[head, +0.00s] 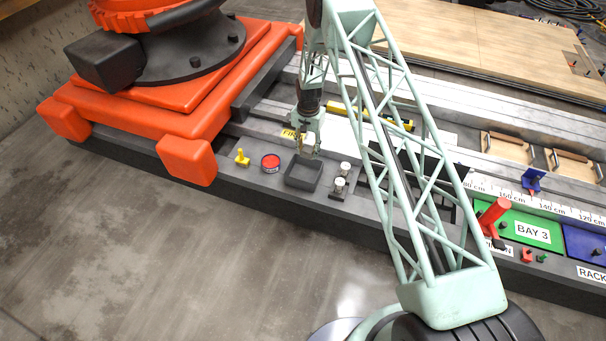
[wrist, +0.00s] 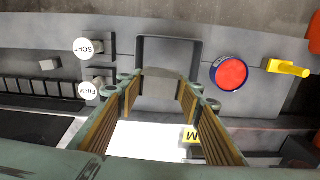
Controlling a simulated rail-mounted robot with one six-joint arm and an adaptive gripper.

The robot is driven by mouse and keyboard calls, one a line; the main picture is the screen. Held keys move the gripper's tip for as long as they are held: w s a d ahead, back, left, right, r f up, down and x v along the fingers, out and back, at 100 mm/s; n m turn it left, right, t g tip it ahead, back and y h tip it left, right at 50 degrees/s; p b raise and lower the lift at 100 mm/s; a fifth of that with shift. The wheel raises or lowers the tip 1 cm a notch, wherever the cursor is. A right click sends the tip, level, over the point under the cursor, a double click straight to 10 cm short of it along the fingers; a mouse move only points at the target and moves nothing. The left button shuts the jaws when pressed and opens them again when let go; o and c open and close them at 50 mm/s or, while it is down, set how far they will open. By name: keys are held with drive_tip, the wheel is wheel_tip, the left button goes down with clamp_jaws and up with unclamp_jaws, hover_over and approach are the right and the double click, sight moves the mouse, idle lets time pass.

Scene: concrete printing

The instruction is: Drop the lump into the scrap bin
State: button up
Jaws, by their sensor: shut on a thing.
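The scrap bin appears to be the small dark square open-topped box (head: 303,184) on the near side of the rail bench; its rim (wrist: 168,39) shows at the top of the wrist view. My gripper (head: 306,150) hangs pointing down, just above the bin's far side in the head view. In the wrist view, the ribbed tan pads of my gripper (wrist: 160,88) are well apart, closed on a grey lump (wrist: 160,91). The lump overlaps the near part of the bin in that view; its height above it is hard to judge. In the head view the lump is hardly distinguishable.
A large orange machine base (head: 185,110) is further left.

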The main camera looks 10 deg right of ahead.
drive_tip(key=shift+f+b, duration=0.55)
drive_tip(key=shift+f, duration=2.3)
drive_tip(key=o, duration=0.9)
drive_tip(key=shift+o, duration=0.2)
drive_tip(key=shift+r, duration=0.1)
drive_tip(key=shift+r, duration=5.9)
